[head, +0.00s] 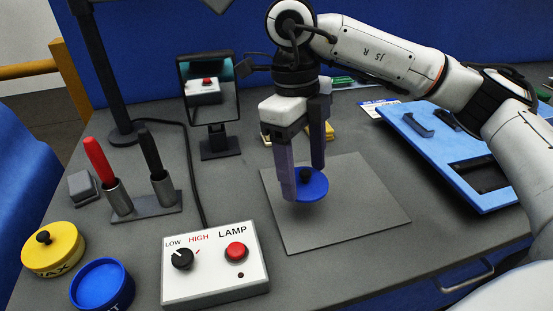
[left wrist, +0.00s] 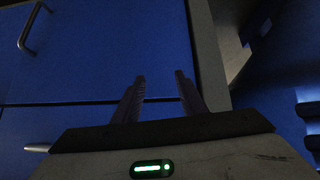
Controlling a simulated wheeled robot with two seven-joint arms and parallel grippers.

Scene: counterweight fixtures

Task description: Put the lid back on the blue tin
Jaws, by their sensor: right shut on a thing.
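The blue tin (head: 102,287) stands at the front left of the bench in the head view, open at the top, its lower part cut off by the picture edge. The round blue lid (head: 317,190) is over the grey mat, right of the middle. My right gripper (head: 304,180) points down and is shut on the lid at its dark knob, which the fingers partly hide. I cannot tell whether the lid touches the mat. My left gripper (left wrist: 160,77) shows only in the left wrist view, fingers apart and empty, before blue drawer fronts.
A yellow tin (head: 52,255) with a black-knobbed lid stands beside the blue tin. The lamp control box (head: 215,287) lies between the tins and the grey mat (head: 350,225). Behind are a pen holder (head: 148,207), a small mirror (head: 208,95) and a blue tray (head: 425,140) at right.

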